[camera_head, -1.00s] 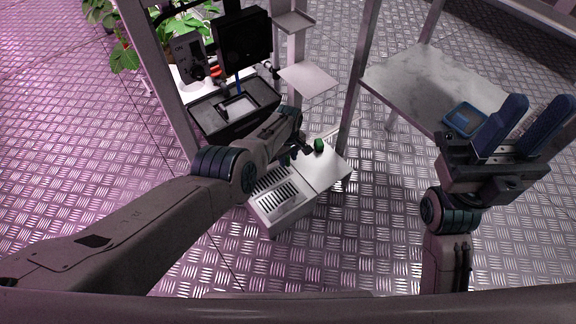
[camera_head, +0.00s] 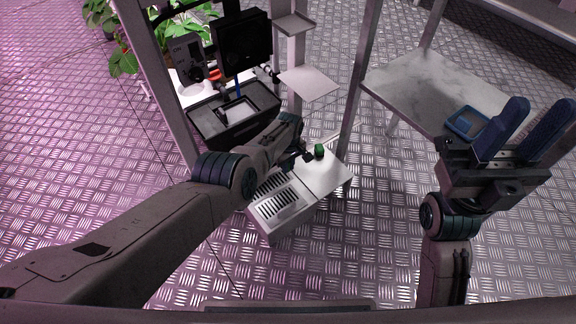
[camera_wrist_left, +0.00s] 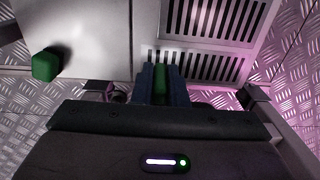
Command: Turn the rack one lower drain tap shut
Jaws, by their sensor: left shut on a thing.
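A green bar (camera_wrist_left: 160,82), which looks like a tap handle, sits between the blue finger pads of my left gripper (camera_wrist_left: 160,78) in the left wrist view. The gripper is shut on it beside the slotted edge of a white unit. In the head view my left gripper (camera_head: 300,155) is at the low white unit, and the held bar is hidden there. A second green block (camera_wrist_left: 46,65) stands apart on the left in the wrist view; a green piece (camera_head: 319,151) also shows by the gripper in the head view. My right gripper (camera_head: 542,108) is open and empty.
The low white unit (camera_head: 325,175) has slotted grates and stands on the metal tread floor. Rack posts (camera_head: 360,75) rise near my left arm. A black bin (camera_head: 215,115) is behind.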

